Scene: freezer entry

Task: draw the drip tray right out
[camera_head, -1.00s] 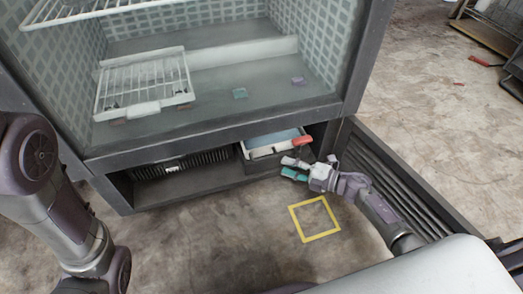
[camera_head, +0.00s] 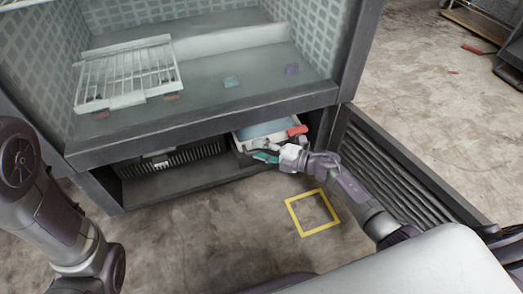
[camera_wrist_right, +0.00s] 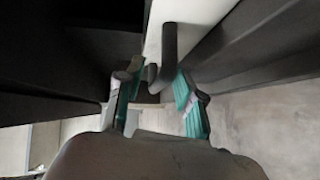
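The drip tray (camera_head: 272,139) is a pale tray with a bluish inside, in the low bay under the cabinet floor. A red piece (camera_head: 297,130) shows at its right end. My right gripper (camera_head: 264,153) is at the tray's front, its teal-padded fingers apart. In the right wrist view, the open right gripper (camera_wrist_right: 158,78) has a finger on either side of a dark handle (camera_wrist_right: 169,45) standing off a pale front (camera_wrist_right: 153,35). I cannot tell whether the fingers touch it. My left arm shows at the left; its gripper is out of view.
A black ribbed grille (camera_head: 185,160) sits in the bay left of the tray. A white wire rack (camera_head: 125,75) lies on the cabinet floor above. A louvred panel (camera_head: 395,175) stands to the right. A yellow square (camera_head: 313,212) marks the clear floor in front.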

